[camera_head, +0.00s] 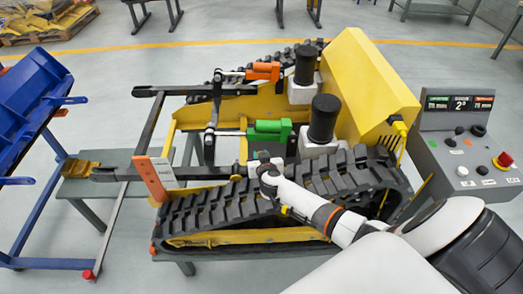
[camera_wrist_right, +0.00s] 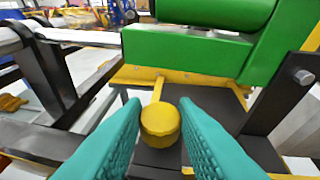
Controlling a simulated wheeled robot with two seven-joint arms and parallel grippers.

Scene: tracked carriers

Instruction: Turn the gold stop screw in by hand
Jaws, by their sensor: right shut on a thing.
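The gold stop screw (camera_wrist_right: 160,122) shows in the right wrist view as a round, knurled-looking gold knob. Its thin gold shank runs away to a yellow bracket (camera_wrist_right: 190,82) below the green cylinder block (camera_wrist_right: 212,38). My right gripper (camera_wrist_right: 162,140) has its two teal fingers on either side of the knob and is shut on it. In the head view the right gripper (camera_head: 260,160) is beside the tracked carrier, just in front of the green block (camera_head: 269,131). The screw cannot be made out there. My left gripper is not in view.
The near rubber track (camera_head: 225,210) lies close under my right arm. A dark bar (camera_wrist_right: 285,90) stands close to the right of the fingers. A control panel (camera_head: 468,145) is at the right, a blue frame (camera_head: 35,95) at the left.

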